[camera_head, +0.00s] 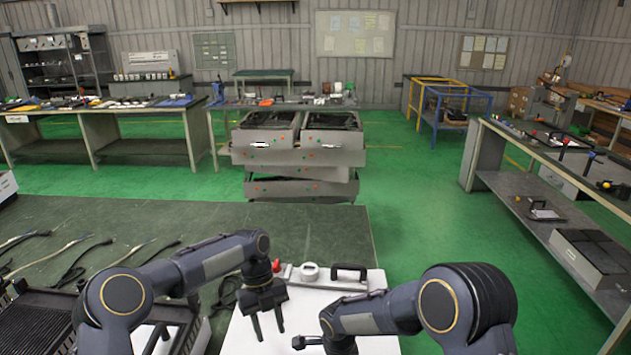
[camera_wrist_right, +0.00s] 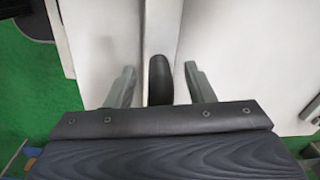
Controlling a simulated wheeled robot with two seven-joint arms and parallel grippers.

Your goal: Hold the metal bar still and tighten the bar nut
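In the right wrist view, a pale, narrow bar-like strip (camera_wrist_right: 160,28) runs down a white surface. A black rounded part (camera_wrist_right: 160,80) stands at its lower end; I cannot tell for sure whether this is the bar nut. My right gripper (camera_wrist_right: 161,85) is open, its fingers on either side of the black part with gaps showing. In the head view the right gripper (camera_head: 310,342) is low over the white panel, mostly hidden by its arm. My left gripper (camera_head: 269,334) points down over the panel, its fingers apart with nothing visible between them.
The white panel (camera_head: 375,281) carries a black handle (camera_head: 349,268), a white round fitting (camera_head: 310,271) and a red knob (camera_head: 276,266) along its far edge. Dark cables (camera_head: 85,262) lie on the green-grey table (camera_head: 200,215) at left. A black ribbed box (camera_head: 40,325) stands near front left.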

